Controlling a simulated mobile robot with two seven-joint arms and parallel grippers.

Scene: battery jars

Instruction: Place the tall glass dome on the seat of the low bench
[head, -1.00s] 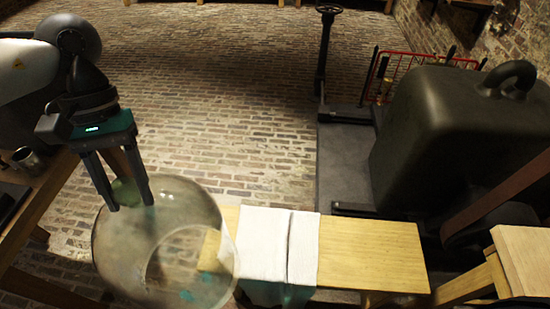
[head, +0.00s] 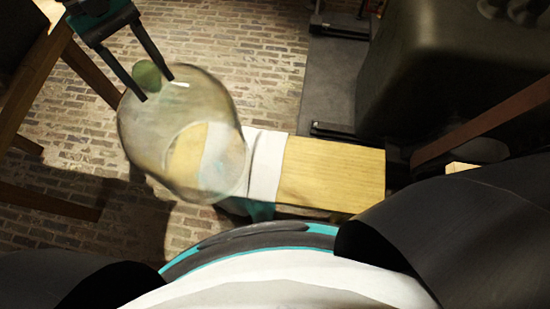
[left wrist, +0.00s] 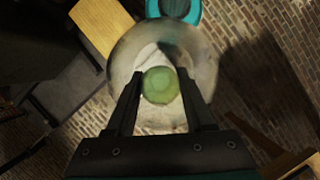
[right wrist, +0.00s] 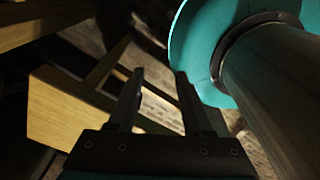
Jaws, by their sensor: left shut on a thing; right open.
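The tall glass dome (head: 185,135) is clear with a green knob (head: 146,75). My left gripper (head: 156,86) is shut on the knob and holds the dome tilted in the head view, its open rim toward the lower right. The dome also shows in the left wrist view (left wrist: 199,62), with the green knob (left wrist: 161,85) between the fingers. The low bench (head: 335,176) has a light wooden seat, and the dome overlaps its left end in the picture. I cannot tell the gap between them. My right gripper (right wrist: 160,105) is open and empty in the right wrist view.
A white cloth (head: 267,160) lies across the bench seat, its left part seen through the glass. A large dark tank (head: 440,75) stands behind the bench at the right. A wooden table (head: 60,40) is at the left. Brick floor (head: 230,40) lies open behind the bench.

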